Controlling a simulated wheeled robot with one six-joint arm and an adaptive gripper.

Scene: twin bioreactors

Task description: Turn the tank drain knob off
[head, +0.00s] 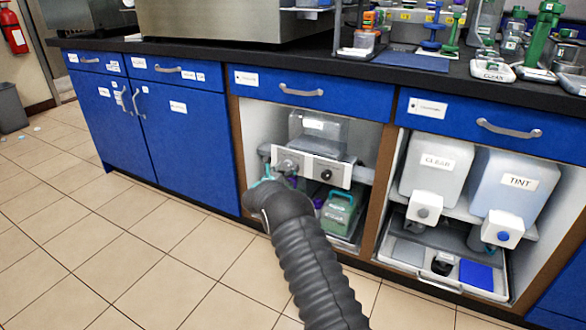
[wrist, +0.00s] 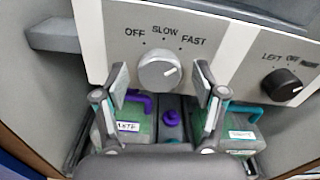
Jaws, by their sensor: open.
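A pale panel (wrist: 235,35) fills the upper wrist view, and it also shows inside the open cabinet in the head view (head: 340,176). On it is a round light-grey knob (wrist: 159,72) with OFF, SLOW and FAST printed around its top. A small white mark on the knob lies right of centre, roughly toward the FAST side. My gripper (wrist: 161,88) is open, with one finger on each side of the knob. Contact cannot be told. In the head view my gripper (head: 270,178) is in front of the panel's left end.
A second, black knob (wrist: 282,85), marked LEFT and RIGHT, is to the right. Green containers (wrist: 128,128) stand below the panel. A grey ledge (wrist: 54,35) juts out at left. CLEAR (head: 437,165) and TINT (head: 515,185) tanks stand in the right bay. The tiled floor at left is open.

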